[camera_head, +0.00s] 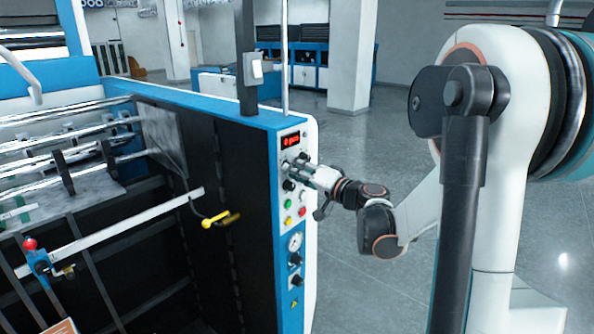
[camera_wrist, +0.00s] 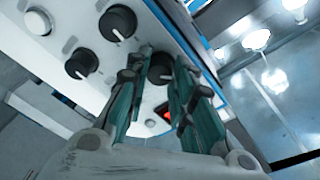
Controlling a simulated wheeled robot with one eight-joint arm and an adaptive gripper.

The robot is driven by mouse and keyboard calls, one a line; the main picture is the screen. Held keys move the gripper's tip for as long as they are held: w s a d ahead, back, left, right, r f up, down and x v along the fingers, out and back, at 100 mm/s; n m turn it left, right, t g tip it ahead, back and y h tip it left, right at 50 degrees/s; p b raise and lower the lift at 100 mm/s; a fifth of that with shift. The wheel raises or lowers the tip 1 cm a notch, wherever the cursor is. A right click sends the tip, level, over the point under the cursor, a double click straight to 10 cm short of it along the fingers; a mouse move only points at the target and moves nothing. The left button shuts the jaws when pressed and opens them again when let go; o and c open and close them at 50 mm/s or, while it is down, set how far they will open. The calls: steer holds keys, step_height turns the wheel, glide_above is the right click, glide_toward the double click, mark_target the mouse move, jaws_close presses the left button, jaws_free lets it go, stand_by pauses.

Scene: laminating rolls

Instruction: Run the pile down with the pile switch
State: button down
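The control panel (camera_head: 291,190) is on the machine's blue end wall, with dark rotary knobs, coloured buttons and a lit red display (camera_head: 291,141). No label marking the pile switch can be read. My gripper (camera_head: 309,167) is at the upper part of the panel, below the display. In the wrist view its two teal fingers (camera_wrist: 164,62) are apart, with a dark knob (camera_wrist: 162,68) between their tips. Contact with the knob cannot be made out. Two more knobs, one above (camera_wrist: 118,22) and one to the left (camera_wrist: 82,64), are outside the fingers.
Green, yellow and red buttons (camera_head: 302,211) sit just below my gripper, with a gauge (camera_head: 295,242) lower down. A yellow handle (camera_head: 221,219) and metal bars are inside the machine at left. Open grey floor (camera_head: 350,290) lies right of the panel.

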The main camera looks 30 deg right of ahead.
steer(key=shift+m, duration=0.3)
steer(key=m+b, duration=0.1)
steer(key=m, duration=0.6)
steer(key=shift+m+g+b, duration=0.3)
steer(key=shift+g, duration=0.1)
stand_by(0.4)
steer(key=c, duration=1.3)
jaws_free()
steer(key=shift+r, duration=0.1)
steer(key=shift+c, duration=0.2)
steer(key=shift+s+d, duration=0.1)
steer(key=v, duration=1.1)
steer(key=shift+s+d, duration=0.2)
steer(key=shift+s, duration=0.15)
